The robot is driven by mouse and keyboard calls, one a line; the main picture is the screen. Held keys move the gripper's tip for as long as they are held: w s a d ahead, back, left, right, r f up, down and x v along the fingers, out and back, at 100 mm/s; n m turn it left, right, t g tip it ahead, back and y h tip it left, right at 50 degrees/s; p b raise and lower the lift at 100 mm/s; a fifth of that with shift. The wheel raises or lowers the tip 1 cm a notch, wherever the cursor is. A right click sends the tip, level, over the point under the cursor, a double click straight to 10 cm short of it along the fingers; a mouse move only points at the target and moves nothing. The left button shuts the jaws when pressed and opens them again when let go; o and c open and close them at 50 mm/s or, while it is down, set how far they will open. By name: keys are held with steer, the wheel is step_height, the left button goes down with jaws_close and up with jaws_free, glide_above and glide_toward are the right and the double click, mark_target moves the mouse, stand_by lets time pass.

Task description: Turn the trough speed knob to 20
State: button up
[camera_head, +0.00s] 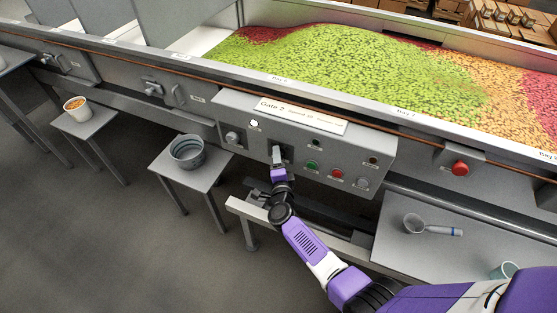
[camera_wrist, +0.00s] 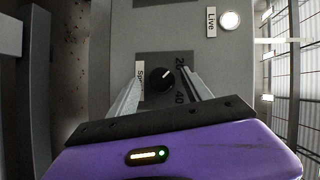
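The speed knob (camera_wrist: 162,79) is a round black dial on a dark plate, with a white pointer line. In the wrist view its pointer slants up and right, roughly toward the printed 20 (camera_wrist: 180,62); a 40 (camera_wrist: 182,97) is printed lower, and other marks are hidden or unreadable. A "Speed" label (camera_wrist: 140,82) is partly covered by a finger. My gripper (camera_wrist: 162,80) is open, its fingertips on either side of the knob; I cannot tell whether they touch it. In the head view my gripper (camera_head: 277,158) is at the panel and hides the knob.
The grey control panel (camera_head: 345,142) carries a lit white Live lamp (camera_wrist: 229,20), a green button (camera_head: 312,165) and a red button (camera_head: 337,174). A red stop button (camera_head: 460,168) is farther right. A bucket (camera_head: 187,151) stands on a side table left of my arm.

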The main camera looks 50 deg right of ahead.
steer(key=p+v, duration=0.2)
steer(key=v, duration=0.5)
steer(key=shift+s+a, duration=0.2)
steer(key=shift+s, duration=0.1)
stand_by(0.4)
steer(key=s+a+r+n+t+y, duration=0.25)
steer(key=a+r+n+t, duration=0.4)
steer(key=r+n, duration=0.35)
steer(key=s+a+r+n+g+y, duration=0.1)
steer(key=s+a+r+n, duration=0.3)
steer(key=s, duration=0.6)
steer(key=s+a+r+n+g+y+b, duration=0.1)
steer(key=s+a+r+n+y, duration=0.3)
steer(key=s, duration=0.6)
steer(key=s+a+r+n+g+y, duration=0.1)
steer(key=s+a+r+n+y, duration=0.2)
steer(key=s, duration=0.8)
steer(key=shift+a+r+n, duration=0.75)
steer(key=shift+a+n, duration=0.5)
steer(key=shift+n, duration=0.55)
